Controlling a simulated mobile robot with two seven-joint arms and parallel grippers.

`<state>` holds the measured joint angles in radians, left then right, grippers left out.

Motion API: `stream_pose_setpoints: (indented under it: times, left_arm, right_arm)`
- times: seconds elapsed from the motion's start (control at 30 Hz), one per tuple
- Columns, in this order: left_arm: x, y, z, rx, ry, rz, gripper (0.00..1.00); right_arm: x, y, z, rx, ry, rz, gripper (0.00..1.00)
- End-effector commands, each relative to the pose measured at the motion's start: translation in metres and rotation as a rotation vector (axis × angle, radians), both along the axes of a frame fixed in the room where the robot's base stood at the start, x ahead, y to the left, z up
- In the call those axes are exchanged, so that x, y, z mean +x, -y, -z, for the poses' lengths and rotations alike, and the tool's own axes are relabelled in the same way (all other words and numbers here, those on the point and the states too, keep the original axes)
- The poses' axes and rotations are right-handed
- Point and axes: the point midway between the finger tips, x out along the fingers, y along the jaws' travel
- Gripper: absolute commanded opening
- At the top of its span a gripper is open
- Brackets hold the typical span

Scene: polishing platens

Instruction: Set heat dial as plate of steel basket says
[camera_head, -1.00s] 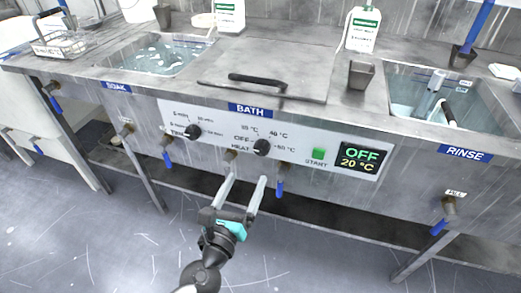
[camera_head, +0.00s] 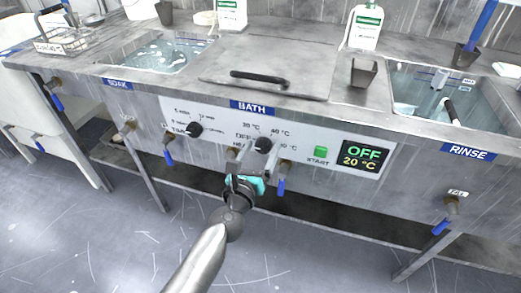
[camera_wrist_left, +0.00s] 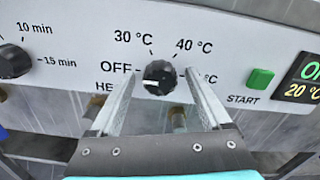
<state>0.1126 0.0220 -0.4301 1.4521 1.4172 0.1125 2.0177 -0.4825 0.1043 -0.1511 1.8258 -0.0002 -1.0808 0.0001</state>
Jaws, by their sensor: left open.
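The black heat dial (camera_head: 263,145) sits on the white bath panel, with OFF, 30 °C and 40 °C marks around it and another mark partly hidden. My right gripper is not in view.
The black time dial (camera_head: 194,129) is left of the heat dial. The green START button (camera_head: 321,151) is to its right. Blue-handled valves (camera_head: 168,156) (camera_head: 282,186) hang below the panel on both sides of the gripper. The bath lid (camera_head: 300,65) is closed.

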Motion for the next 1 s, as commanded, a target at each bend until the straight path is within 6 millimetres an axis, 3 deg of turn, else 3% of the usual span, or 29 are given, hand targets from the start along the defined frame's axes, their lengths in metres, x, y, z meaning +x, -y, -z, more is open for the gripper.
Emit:
stream_pose_setpoints:
  times: [0.1, 0.8, 1.0]
  left_arm:
    - [-0.0001, 0.0, -0.0002, 0.0, 0.0, 0.0, 0.8]
    - [-0.0003, -0.0003, -0.0001, 0.001, 0.0, 0.0, 0.01]
    - [-0.0003, -0.0003, 0.0, 0.006, 0.002, 0.0, 0.0]
  right_arm:
    - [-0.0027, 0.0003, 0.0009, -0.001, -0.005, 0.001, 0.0]
    - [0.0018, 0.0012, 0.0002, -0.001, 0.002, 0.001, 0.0]
    - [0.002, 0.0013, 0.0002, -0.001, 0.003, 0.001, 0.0]
